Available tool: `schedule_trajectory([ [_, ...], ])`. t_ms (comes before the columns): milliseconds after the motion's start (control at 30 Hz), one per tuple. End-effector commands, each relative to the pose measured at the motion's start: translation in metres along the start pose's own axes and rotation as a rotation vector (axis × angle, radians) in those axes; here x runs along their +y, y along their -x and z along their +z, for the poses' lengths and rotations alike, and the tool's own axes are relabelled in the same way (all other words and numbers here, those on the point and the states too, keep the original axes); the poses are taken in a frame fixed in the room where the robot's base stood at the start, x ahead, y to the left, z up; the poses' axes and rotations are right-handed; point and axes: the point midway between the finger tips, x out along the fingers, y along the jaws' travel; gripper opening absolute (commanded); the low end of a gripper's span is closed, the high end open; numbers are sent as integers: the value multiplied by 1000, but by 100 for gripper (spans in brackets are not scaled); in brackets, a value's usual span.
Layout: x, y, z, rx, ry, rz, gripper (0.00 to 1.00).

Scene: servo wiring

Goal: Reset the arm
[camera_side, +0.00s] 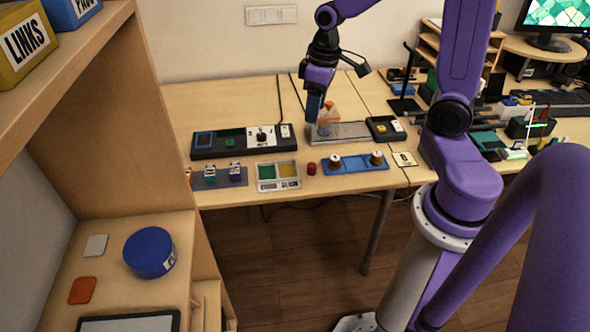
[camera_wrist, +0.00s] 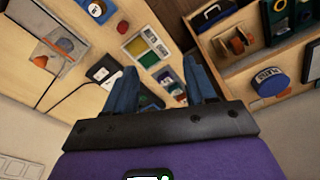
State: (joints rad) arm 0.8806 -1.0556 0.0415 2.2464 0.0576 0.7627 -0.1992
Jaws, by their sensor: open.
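My arm is purple with dark joints.
A black panel (camera_side: 205,148), a tray with green and yellow compartments (camera_side: 260,183), a red cylinder (camera_side: 311,168) and a blue plate (camera_side: 345,168) are on the table. A wooden shelf unit (camera_side: 95,130) with a blue round tub (camera_side: 149,252) stands at the left.

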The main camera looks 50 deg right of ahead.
Motion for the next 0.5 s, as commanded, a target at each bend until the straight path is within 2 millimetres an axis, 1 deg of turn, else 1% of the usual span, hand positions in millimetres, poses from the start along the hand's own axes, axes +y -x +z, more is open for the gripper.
schedule_trajectory([
  [33, -19, 3, 5, -5, 59, -5, 55],
  [100, -43, 6, 14, -12, 132, -11, 55],
  [200, -72, 10, 30, -24, 236, -17, 55],
  [267, -88, 12, 42, -30, 298, -20, 55],
  [400, -120, 17, 72, -45, 443, -25, 55],
  [500, -137, 21, 95, -55, 545, -28, 55],
])
